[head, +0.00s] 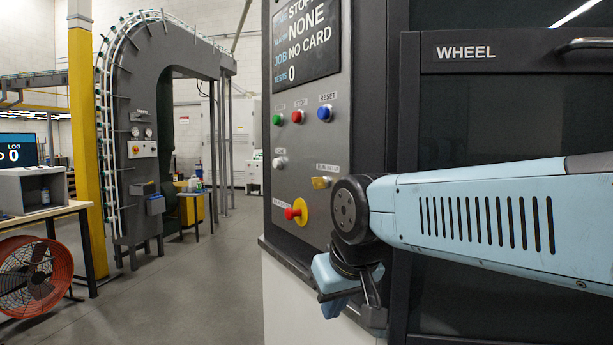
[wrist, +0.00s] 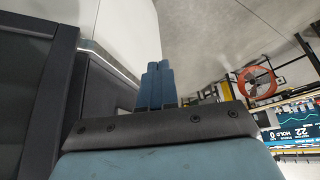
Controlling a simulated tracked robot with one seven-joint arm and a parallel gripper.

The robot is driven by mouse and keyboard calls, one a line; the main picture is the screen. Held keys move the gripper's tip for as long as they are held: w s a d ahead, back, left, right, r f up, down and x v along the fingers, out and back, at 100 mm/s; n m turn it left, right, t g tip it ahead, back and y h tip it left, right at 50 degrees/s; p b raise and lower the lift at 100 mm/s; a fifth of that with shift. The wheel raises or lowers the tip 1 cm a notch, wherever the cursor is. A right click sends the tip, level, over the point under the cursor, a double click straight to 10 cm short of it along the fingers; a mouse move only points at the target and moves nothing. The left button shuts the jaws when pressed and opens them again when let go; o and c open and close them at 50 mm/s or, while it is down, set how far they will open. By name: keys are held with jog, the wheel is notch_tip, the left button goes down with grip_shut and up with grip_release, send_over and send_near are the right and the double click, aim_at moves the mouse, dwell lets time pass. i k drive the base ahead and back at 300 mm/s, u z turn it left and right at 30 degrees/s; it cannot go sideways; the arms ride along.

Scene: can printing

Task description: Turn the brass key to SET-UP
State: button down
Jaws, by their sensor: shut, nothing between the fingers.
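The brass key (head: 321,182) sits in its switch on the grey control panel (head: 340,120) in the head view, below the blue button and under a small label too small to read. My arm's dark wrist joint is just right of it, close in the picture. Which position the key points to cannot be made out. My gripper (wrist: 157,72) is shut and empty in the wrist view, its blue fingers side by side. In the head view my gripper (head: 332,304) hangs below the panel's buttons, apart from the key and partly hidden by its own wrist. The key is not in the wrist view.
A red emergency stop (head: 295,211) on a yellow plate juts out below the key. Green, red (head: 297,117) and blue (head: 324,113) buttons and a white one (head: 280,163) are nearby. A dark WHEEL door (head: 480,110) stands right. Open floor (head: 200,270) lies left, with an orange fan (head: 38,275).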

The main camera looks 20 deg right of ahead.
aim_at(324, 182)
jog(key=z, duration=0.8)
jog(key=k, duration=1.1)
jog(key=u, duration=0.8)
jog(key=i, duration=1)
jog(key=z, duration=0.05)
